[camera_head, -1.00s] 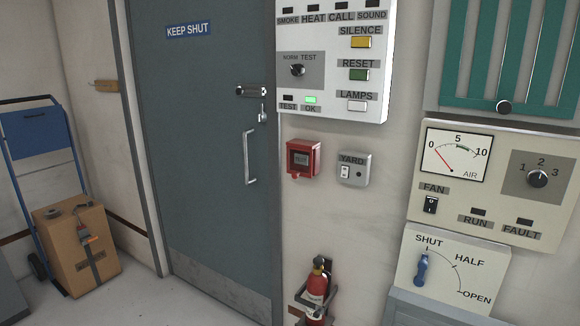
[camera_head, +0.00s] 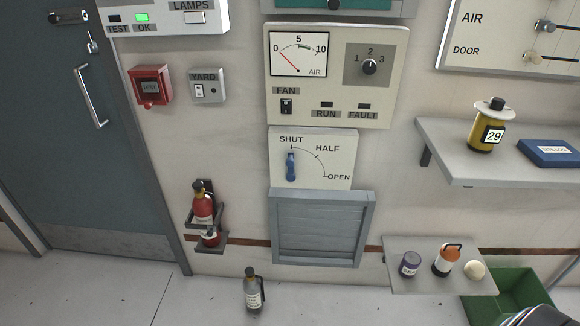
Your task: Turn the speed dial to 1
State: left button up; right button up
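The speed dial (camera_head: 370,67) is a black round knob on a grey square plate with the marks 1, 2 and 3 around it. It sits at the right of the cream fan panel (camera_head: 384,105) on the wall, and its pointer appears to be up, toward 2. Left of it are the air gauge (camera_head: 299,54), with its red needle near 0, and the black fan switch (camera_head: 286,106). The run lamp (camera_head: 327,105) and fault lamp (camera_head: 364,106) look dark.
Below the panel are a blue lever (camera_head: 291,166) at SHUT and a grey louvred vent (camera_head: 318,231). A shelf (camera_head: 450,160) and a low shelf (camera_head: 420,284) holding small items jut out at right.

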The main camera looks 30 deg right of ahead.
aim_at(369, 66)
jog(key=z, duration=1.35)
